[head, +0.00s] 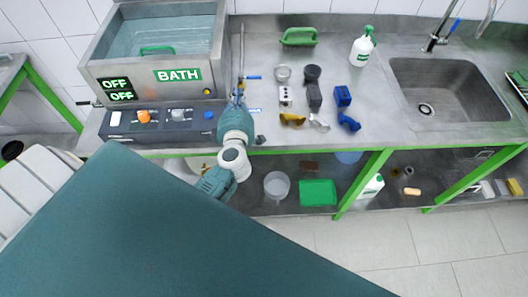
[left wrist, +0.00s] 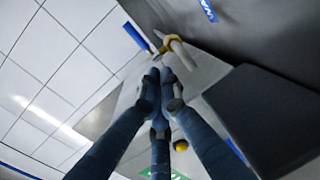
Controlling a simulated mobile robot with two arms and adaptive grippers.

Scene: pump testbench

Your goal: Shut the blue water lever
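The blue water lever (left wrist: 136,36) shows in the left wrist view, beside a brass-coloured fitting (left wrist: 170,46) on a pale pipe. In the head view a small blue lever (head: 253,77) sticks out to the right of the thin pipes beside the bath. My left gripper (head: 238,99) reaches in at the foot of these pipes. In the left wrist view its fingertips (left wrist: 161,76) are together, with nothing visible between them. They lie just short of the fitting and lever; I cannot tell whether they touch. My right gripper is not in view.
The bath (head: 155,75) and its control panel (head: 160,117) stand left of my left gripper. A blue label (left wrist: 208,10) is partly visible near the lever. Small parts, including a blue block (head: 342,96), lie on the bench to the right, before the sink (head: 450,90).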

